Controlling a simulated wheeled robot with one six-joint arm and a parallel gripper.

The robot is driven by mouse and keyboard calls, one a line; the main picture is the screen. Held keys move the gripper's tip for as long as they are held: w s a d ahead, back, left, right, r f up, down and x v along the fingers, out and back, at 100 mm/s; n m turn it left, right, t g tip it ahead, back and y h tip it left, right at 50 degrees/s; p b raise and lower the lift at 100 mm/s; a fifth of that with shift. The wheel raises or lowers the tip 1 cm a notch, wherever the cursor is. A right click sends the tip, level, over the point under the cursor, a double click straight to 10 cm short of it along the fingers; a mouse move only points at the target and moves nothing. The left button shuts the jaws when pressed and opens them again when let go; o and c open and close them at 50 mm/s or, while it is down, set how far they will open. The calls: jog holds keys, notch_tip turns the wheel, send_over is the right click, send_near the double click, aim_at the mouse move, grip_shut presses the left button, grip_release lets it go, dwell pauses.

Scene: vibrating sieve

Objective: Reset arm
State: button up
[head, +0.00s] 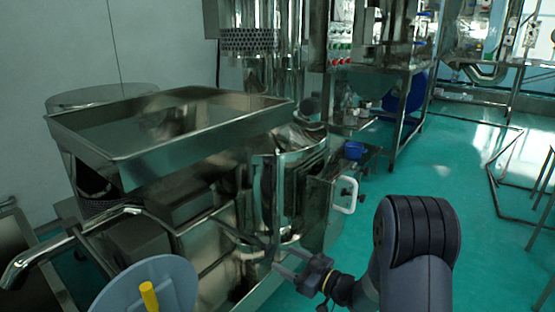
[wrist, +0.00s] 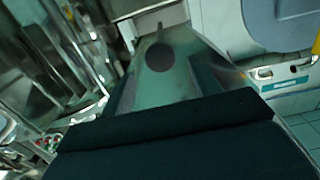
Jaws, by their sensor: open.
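My arm comes in from the lower right of the head view, and my gripper (head: 281,257) points left, low in front of the sieve machine. Its two dark fingers are apart, and I see nothing between them. The steel vibrating sieve machine (head: 190,205) fills the left and middle, with a wide rectangular tray (head: 150,160) on top. A white handle (head: 345,195) is on the machine's right side, above and right of my gripper. In the wrist view, a broad dark shape covers the lower part, and the fingers cannot be made out clearly.
A grey disc (head: 180,275) with a yellow handle (head: 149,297) is at the lower left, left of my gripper. Steel equipment with a control panel (head: 340,50) stands behind. A blue container (head: 353,150) sits beside the machine. Green floor (head: 440,170) is open at the right.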

aim_at(273, 252)
jog(key=x, duration=0.8)
jog(key=shift+a+b, duration=0.15)
jog(key=shift+b, duration=0.25)
jog(key=shift+v, duration=0.9)
jog(key=shift+s+d, duration=0.15)
jog(key=shift+d, duration=0.15)
